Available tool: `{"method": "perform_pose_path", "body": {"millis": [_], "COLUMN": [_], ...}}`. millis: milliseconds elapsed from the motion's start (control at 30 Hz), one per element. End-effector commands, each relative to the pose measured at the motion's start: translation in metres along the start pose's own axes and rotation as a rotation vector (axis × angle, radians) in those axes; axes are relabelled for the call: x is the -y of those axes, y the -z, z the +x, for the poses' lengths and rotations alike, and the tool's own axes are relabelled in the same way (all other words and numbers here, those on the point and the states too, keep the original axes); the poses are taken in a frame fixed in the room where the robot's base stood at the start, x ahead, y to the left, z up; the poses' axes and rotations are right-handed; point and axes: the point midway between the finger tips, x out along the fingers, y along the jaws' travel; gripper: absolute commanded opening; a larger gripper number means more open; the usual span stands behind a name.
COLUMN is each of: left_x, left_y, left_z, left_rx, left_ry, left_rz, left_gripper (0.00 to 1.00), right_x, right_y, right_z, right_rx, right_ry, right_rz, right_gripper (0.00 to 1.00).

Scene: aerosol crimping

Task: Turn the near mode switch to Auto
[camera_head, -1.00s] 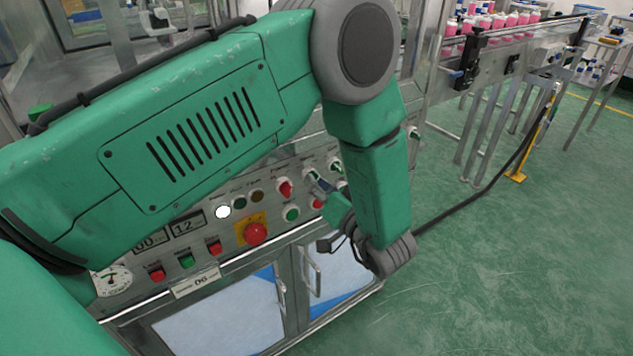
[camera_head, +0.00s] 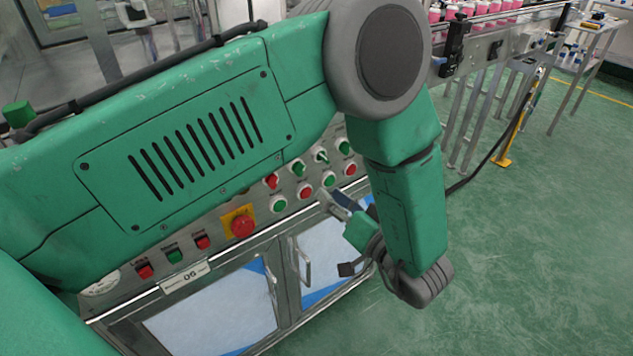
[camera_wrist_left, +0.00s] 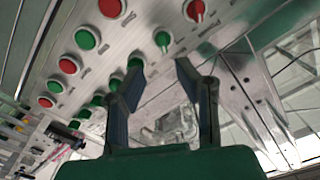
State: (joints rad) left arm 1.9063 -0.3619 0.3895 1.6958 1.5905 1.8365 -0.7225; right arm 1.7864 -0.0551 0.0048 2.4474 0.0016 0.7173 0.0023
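The control panel has a row of selector switches: a red one (camera_head: 271,181) at the left, then green ones (camera_head: 298,168) to its right. I cannot tell which is the near mode switch; the labels are too small to read. My left gripper (camera_head: 332,201) hangs in front of the panel's right part, just below the push buttons. In the left wrist view, the left gripper (camera_wrist_left: 159,69) is open with nothing between its fingers. There, a red switch (camera_wrist_left: 199,11) and a green switch (camera_wrist_left: 162,40) lie beyond the fingertips; the left finger partly overlaps another green switch. My right gripper is out of view.
Green and red push buttons (camera_head: 305,192) sit below the switches. A red emergency stop (camera_head: 242,226) is further left. Cabinet doors with handles (camera_head: 303,262) lie below. A conveyor with pink bottles (camera_head: 480,13) stands at the back right. Green floor is clear at right.

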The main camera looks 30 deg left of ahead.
Motion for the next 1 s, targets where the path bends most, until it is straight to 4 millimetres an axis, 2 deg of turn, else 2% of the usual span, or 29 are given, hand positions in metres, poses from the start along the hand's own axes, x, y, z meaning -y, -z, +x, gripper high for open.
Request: {"method": "perform_pose_path", "body": {"millis": [100, 200, 733, 867, 967, 1000], "left_x": [-0.001, -0.001, -0.001, -0.009, -0.027, -0.035], "left_y": [0.000, 0.000, 0.000, -0.008, -0.028, -0.041], "left_z": [-0.016, -0.022, -0.024, -0.012, 0.010, 0.019], "left_rx": [0.000, 0.000, 0.000, -0.012, -0.020, -0.011], "left_ry": [-0.002, 0.000, -0.002, -0.071, -0.230, -0.317], "left_rz": [-0.001, -0.001, -0.001, -0.012, -0.026, -0.025], "left_gripper": [0.28, 0.28, 0.28, 0.28, 0.28, 0.28], "right_x": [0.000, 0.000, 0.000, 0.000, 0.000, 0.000], "right_y": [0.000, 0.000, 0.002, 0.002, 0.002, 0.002], "right_z": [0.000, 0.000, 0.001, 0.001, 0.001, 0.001], "right_rx": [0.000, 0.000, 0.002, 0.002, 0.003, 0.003], "right_ry": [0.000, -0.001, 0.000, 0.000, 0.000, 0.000], "right_rz": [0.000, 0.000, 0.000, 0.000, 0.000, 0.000], "right_gripper": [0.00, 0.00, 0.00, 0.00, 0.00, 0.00]}}
